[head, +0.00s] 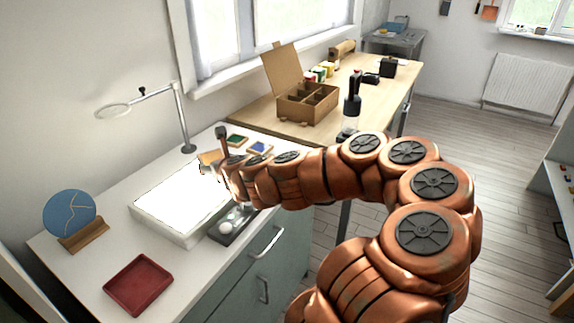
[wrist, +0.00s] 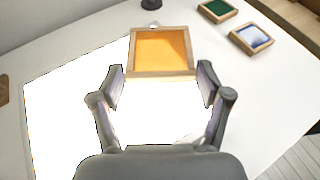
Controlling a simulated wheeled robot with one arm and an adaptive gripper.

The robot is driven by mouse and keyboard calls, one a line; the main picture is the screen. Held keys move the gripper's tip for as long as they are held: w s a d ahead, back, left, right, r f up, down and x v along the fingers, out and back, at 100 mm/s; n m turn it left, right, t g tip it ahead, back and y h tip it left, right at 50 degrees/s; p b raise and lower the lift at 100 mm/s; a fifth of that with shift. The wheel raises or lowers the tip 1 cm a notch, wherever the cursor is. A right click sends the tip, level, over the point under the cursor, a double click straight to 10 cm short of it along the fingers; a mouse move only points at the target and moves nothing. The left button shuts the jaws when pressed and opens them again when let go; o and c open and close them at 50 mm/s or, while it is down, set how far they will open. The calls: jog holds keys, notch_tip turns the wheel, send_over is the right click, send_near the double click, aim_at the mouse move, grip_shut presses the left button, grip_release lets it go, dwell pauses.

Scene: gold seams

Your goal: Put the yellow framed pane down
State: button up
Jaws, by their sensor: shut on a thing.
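The yellow framed pane (wrist: 160,50), an amber square in a light wooden frame, is at top centre in the wrist view. My gripper (wrist: 160,76) has one finger on each side of its near edge and is shut on it. In the head view the pane (head: 208,158) shows as a small yellow patch beside my gripper (head: 213,167), partly hidden by it. The pane is over the far end of the glowing white light box (head: 180,203). I cannot tell whether it touches the surface below.
A green framed pane (wrist: 215,9) and a blue one (wrist: 251,38) lie to the right. A grey tray (head: 229,236) sits beside the light box. A magnifier lamp (head: 183,120), a blue disc (head: 68,212) on a stand and a red tray (head: 138,286) stand around.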

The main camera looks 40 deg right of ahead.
jog(key=shift+n+y, duration=0.4)
jog(key=shift+y, duration=0.1)
jog(key=s+d+f+b, duration=0.1)
jog(key=s+d, duration=0.2)
jog(key=s+d+f+b, duration=0.1)
jog(key=s+d+b, duration=0.1)
jog(key=d, duration=0.2)
jog(key=s+d+f+b, duration=0.1)
jog(key=s+d+f, duration=0.1)
jog(key=s+d, duration=0.1)
jog(key=shift+s+d+f+b, duration=0.1)
jog(key=shift+s+d+b, duration=0.2)
jog(key=shift+d+b, duration=0.05)
jog(key=s+d+b, duration=0.3)
jog(key=s+d, duration=0.2)
jog(key=s, duration=0.2)
jog(key=w+d, duration=0.3)
jog(key=w+d+f, duration=0.1)
jog(key=w+d, duration=0.2)
jog(key=w, duration=0.1)
jog(key=w+d, duration=0.3)
jog(key=shift+w+d+f, duration=0.35)
jog(key=shift+w+f, duration=0.05)
jog(key=shift+w+d+r, duration=0.1)
jog(key=shift+w+d, duration=0.45)
jog(key=shift+w, duration=0.05)
notch_tip(320, 180, down, 4)
jog(key=shift+r+b, duration=0.1)
jog(key=shift+b, duration=0.7)
jog(key=shift+r, duration=0.1)
